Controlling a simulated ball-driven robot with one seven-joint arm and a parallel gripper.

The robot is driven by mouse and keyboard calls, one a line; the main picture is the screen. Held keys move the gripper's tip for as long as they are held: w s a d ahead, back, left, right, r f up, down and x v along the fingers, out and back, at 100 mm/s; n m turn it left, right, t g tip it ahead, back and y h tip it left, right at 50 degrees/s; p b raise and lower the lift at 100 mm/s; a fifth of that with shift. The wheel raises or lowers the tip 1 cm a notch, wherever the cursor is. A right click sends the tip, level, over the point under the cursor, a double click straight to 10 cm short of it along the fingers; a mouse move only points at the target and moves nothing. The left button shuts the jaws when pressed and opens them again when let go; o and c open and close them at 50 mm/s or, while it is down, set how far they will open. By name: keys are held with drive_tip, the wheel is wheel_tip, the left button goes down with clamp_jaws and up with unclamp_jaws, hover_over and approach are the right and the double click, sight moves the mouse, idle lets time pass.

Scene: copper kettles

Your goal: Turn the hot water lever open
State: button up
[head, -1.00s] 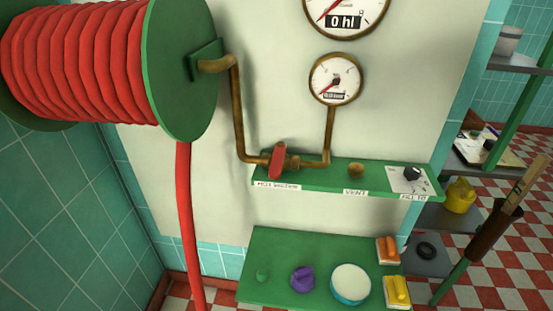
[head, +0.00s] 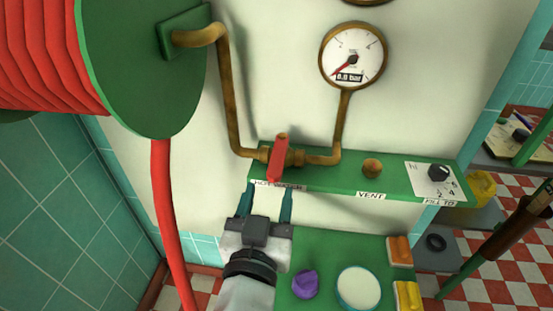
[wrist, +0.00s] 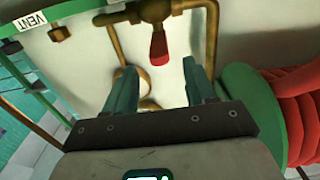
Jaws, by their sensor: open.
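The hot water lever (head: 278,158) is a red handle on a brass valve over the green shelf, above the hot water label. In the head view it stands nearly upright, across the brass pipe. My gripper (head: 268,188) is open, its two teal fingers pointing up at the shelf edge, just below and in front of the lever. In the wrist view the red lever (wrist: 158,45) shows beyond and between the fingertips (wrist: 163,78), with a visible gap. Nothing is held.
A brass vent knob (head: 372,168) and a fill dial (head: 438,174) sit right of the lever. A pressure gauge (head: 352,55) is above. A red hose reel (head: 42,55) and hanging hose (head: 165,215) are at left. Below is a green shelf with a purple knob (head: 305,284).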

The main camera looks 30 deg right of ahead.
sight(277, 160)
drive_tip(key=p+x, duration=0.1)
drive_tip(key=x, duration=0.8)
clamp_jaws()
idle(0.4)
